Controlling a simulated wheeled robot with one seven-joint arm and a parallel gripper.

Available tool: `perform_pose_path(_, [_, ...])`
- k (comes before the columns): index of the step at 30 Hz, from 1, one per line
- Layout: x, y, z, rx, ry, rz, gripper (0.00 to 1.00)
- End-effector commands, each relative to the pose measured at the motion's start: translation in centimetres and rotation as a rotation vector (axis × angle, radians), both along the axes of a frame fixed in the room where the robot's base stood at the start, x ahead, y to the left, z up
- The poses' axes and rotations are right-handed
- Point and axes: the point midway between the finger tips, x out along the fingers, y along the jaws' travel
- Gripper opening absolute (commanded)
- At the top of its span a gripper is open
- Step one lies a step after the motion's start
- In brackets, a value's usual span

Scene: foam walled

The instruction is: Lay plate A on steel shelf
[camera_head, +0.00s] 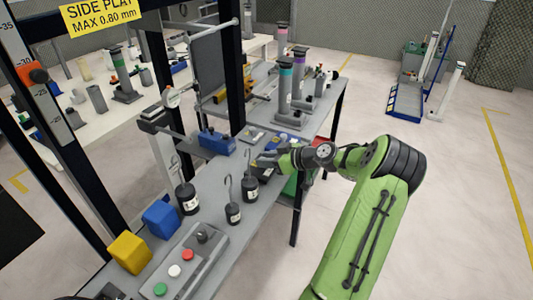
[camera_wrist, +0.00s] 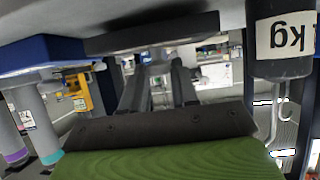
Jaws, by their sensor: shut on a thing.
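My gripper (camera_head: 268,163) is low over the grey steel shelf (camera_head: 216,187), just behind the hooked black weights. It is shut on a dark flat piece, which I take to be plate A; the piece is mostly hidden and I can read no letter on it. In the wrist view, which is upside down, a dark slab (camera_wrist: 150,36) spans the top of the picture. I cannot tell whether the held piece touches the shelf.
Black weights (camera_head: 188,199) with hooks stand close by; one labelled kg shows in the wrist view (camera_wrist: 281,40). Blue blocks (camera_head: 160,218), a yellow block (camera_head: 129,253) and a button box (camera_head: 185,266) line the shelf. Dark posts (camera_head: 233,70) rise at the back.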

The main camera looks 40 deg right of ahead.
Motion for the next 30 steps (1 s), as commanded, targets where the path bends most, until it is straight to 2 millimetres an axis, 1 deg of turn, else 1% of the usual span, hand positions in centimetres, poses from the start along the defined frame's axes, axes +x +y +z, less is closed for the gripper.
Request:
perform_pose_path(1, [0.1, 0.1, -0.7, 0.001, -0.007, 0.002, 0.00])
perform_pose_path(2, [0.1, 0.1, -0.8, -0.001, -0.008, 0.002, 0.00])
perform_pose_path(8, [0.1, 0.0, -0.7, -0.003, -0.007, 0.001, 0.00])
perform_pose_path(11, [0.1, 0.0, -1.0, -0.003, -0.007, 0.001, 0.00])
perform_pose_path(12, [0.0, 0.0, -1.2, 0.000, 0.000, 0.000, 0.32])
perform_pose_path(16, [0.0, 0.0, -1.2, 0.000, 0.000, 0.000, 0.52])
perform_pose_path(17, [0.0, 0.0, -1.2, 0.000, 0.000, 0.000, 0.54])
perform_pose_path(26, [0.0, 0.0, -0.8, 0.000, 0.000, 0.000, 0.54])
perform_pose_path(29, [-1.3, -0.5, -0.2, 0.000, 0.002, -0.004, 0.54])
perform_pose_path(30, [-2.2, -0.8, 0.3, 0.000, 0.002, -0.005, 0.54])
